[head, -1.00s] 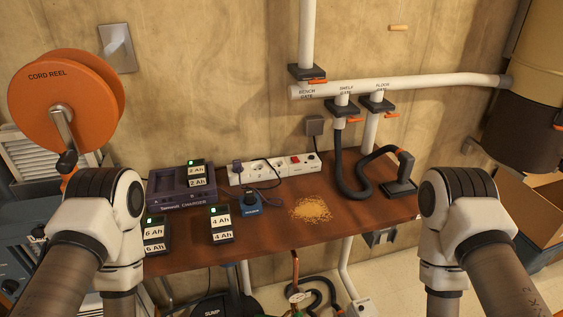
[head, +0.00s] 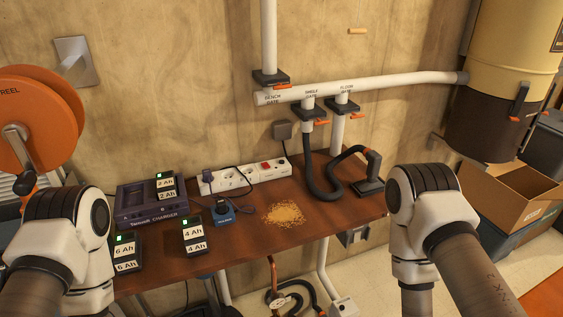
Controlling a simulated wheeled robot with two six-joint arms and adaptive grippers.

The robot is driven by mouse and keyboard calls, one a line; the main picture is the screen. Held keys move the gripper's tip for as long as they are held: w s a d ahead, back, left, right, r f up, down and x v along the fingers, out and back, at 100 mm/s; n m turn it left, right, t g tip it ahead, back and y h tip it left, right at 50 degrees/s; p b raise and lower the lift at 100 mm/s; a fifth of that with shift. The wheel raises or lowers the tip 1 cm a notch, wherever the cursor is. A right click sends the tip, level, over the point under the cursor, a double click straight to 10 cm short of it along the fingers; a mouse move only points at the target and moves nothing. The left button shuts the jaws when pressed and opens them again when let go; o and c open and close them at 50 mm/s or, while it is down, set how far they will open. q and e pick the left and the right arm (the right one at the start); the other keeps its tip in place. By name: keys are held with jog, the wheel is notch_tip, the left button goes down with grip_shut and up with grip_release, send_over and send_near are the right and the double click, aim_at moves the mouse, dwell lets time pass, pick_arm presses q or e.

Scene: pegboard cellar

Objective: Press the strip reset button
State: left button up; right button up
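A white power strip (head: 240,178) lies along the back of the brown bench against the wall. A small red button (head: 266,165) sits on its top, right of the middle. A dark plug with a cable is in the strip's left end. My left arm stands at the lower left and my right arm at the right, in front of the bench. Neither gripper shows; only arm links are in the picture. Nothing of mine covers the strip or its button.
A charger (head: 150,203), battery packs (head: 193,235), a blue plug-like device (head: 223,213) and a sawdust pile (head: 285,213) are on the bench (head: 255,242). A black hose (head: 315,180) with a nozzle (head: 371,175) stands at its right. An orange cord reel (head: 40,115) is at left.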

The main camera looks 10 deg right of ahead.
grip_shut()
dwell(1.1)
